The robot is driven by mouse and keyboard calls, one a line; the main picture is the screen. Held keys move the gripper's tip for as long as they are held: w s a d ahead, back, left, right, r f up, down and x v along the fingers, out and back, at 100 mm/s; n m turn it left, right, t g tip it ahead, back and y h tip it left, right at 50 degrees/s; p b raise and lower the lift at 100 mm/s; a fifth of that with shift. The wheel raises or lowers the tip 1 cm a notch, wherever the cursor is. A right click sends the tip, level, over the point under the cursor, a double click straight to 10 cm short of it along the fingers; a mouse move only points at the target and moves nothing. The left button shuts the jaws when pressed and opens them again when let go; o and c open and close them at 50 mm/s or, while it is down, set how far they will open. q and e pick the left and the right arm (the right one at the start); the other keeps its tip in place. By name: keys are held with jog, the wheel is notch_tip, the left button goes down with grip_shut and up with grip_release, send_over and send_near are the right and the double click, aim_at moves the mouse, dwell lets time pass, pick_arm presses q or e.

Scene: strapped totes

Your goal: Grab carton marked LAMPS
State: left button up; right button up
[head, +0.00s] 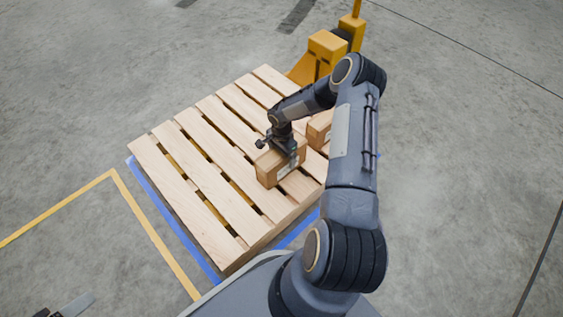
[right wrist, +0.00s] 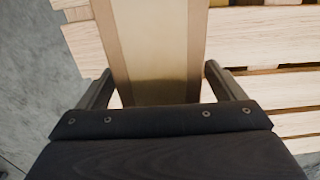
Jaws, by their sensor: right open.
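A brown carton (head: 268,171) stands on the wooden pallet (head: 184,190), with a white label on its near side, too small to read. My right gripper (head: 276,145) is over this carton. In the right wrist view the carton's taped top (right wrist: 155,50) lies between the two open fingers of the gripper (right wrist: 158,88), with a gap on each side. A second brown carton (head: 318,130) stands behind to the right, partly hidden by my right arm. I cannot read which one says LAMPS. A dark piece at the lower left edge may be my left gripper (head: 62,308), mostly cut off.
A yellow pallet jack (head: 327,48) stands at the pallet's far end. Blue and yellow floor lines (head: 150,232) run along the pallet's left side. The left part of the pallet is bare, and the concrete floor around is clear.

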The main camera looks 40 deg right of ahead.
jog(key=c, duration=1.7)
jog(key=shift+r, duration=0.1)
jog(key=shift+c, duration=0.3)
jog(key=shift+r, duration=0.1)
